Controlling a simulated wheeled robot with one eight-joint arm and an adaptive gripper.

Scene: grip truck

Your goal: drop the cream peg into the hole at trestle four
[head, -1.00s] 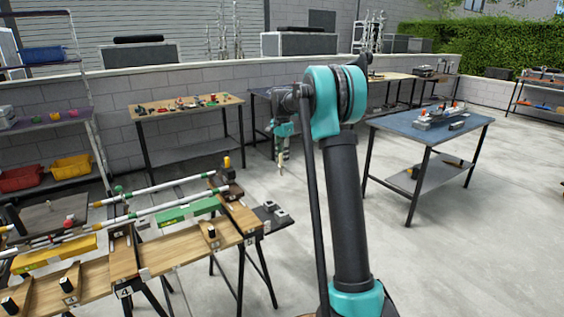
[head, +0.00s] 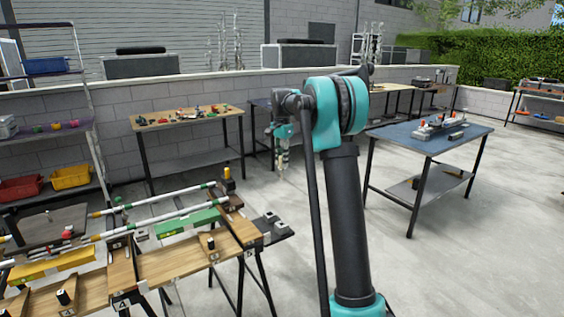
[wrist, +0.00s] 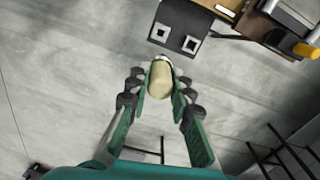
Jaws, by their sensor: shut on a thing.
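My gripper (head: 283,160) hangs in the air right of the wooden trestle bench (head: 185,262), in front of the back wall in the head view. In the wrist view my gripper (wrist: 160,90) is shut on the cream peg (wrist: 160,78), whose rounded end shows between the fingers. A dark plate (wrist: 183,20) lies beyond the peg, with two grey square blocks (wrist: 189,44) showing dark openings. The same plate (head: 273,240) juts from the bench's right end in the head view. A label reading 4 (head: 122,303) marks a near-left trestle. Its hole cannot be made out.
A blue-topped table (head: 430,137) stands to the right. A table of small parts (head: 185,117) is at the back. Floor between is clear.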

